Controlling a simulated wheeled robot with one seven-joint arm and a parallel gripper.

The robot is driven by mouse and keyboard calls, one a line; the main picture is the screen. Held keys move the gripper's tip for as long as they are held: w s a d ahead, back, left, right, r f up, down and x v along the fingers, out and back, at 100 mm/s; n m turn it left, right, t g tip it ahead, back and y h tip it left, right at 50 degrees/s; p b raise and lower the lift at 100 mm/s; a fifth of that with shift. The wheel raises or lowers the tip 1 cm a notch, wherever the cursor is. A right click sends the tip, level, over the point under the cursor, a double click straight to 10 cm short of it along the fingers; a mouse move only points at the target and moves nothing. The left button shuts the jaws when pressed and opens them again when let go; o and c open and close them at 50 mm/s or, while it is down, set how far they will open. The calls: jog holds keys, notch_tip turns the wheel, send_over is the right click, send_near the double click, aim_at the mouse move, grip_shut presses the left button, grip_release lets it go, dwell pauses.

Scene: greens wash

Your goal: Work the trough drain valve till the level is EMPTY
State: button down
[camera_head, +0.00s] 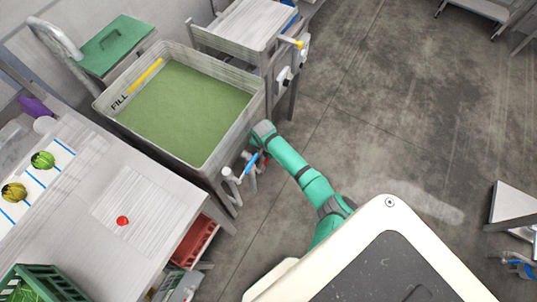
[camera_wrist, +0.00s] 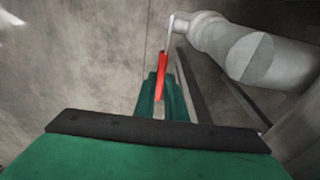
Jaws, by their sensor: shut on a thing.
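The trough (camera_head: 232,140) is a grey rectangular basin holding green water (camera_head: 185,110). A yellow stripe with the word FILL (camera_head: 120,103) marks its left inner wall, and the water surface lies below the rim. In the wrist view, the red valve lever (camera_wrist: 162,72) stands beside a grey drain pipe (camera_wrist: 235,48). My gripper (camera_wrist: 160,98) is shut on the red lever, with its green fingers on either side. In the head view, my gripper (camera_head: 262,156) is low at the trough's front right corner, where the lever is mostly hidden.
A table (camera_head: 150,240) with a red button (camera_head: 122,221), vegetables and a green crate (camera_head: 45,285) stands at the left. A red crate (camera_head: 193,240) sits below it. The floor to the right is open.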

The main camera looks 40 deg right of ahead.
jog(key=c, duration=1.8)
grip_release()
jog(key=shift+d+f, duration=0.1)
